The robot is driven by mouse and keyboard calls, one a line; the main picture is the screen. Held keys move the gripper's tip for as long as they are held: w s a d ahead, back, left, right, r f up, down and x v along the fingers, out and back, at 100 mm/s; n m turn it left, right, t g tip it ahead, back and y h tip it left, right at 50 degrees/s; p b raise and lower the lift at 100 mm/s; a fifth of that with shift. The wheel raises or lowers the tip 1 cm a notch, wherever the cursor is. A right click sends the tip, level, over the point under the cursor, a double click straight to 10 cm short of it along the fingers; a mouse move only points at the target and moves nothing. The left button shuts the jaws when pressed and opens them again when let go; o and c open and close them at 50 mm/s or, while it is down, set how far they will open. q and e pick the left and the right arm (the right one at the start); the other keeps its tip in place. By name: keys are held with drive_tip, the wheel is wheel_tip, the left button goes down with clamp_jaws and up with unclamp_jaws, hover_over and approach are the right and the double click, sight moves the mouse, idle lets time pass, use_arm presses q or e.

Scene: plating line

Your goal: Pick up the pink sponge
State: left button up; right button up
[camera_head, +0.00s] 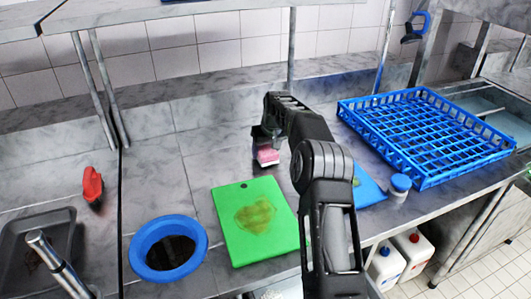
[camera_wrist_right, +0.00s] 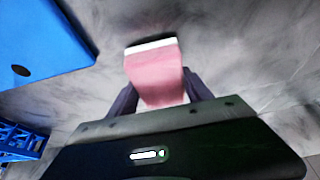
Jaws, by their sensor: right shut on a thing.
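The pink sponge (camera_head: 267,155) has a white layer along one side and is at the far part of the steel counter, behind the green board. In the right wrist view the sponge (camera_wrist_right: 157,75) sits between the two fingers of my right gripper (camera_wrist_right: 158,92), which is shut on it. In the head view my right gripper (camera_head: 265,140) reaches down over the sponge, and the arm hides part of the area. I cannot tell whether the sponge touches the counter. My left gripper is not in view.
A stained green board (camera_head: 230,232) lies in front of the sponge, with a blue bowl (camera_head: 140,262) to its left. A blue board (camera_head: 368,188), a blue-capped container (camera_head: 398,193) and a blue rack (camera_head: 415,177) are at right. A red object (camera_head: 92,186) lies far left.

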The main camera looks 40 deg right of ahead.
sight(266, 148)
wheel_tip(266, 148, up, 10)
drive_tip(key=shift+f, duration=0.2)
idle(0.5)
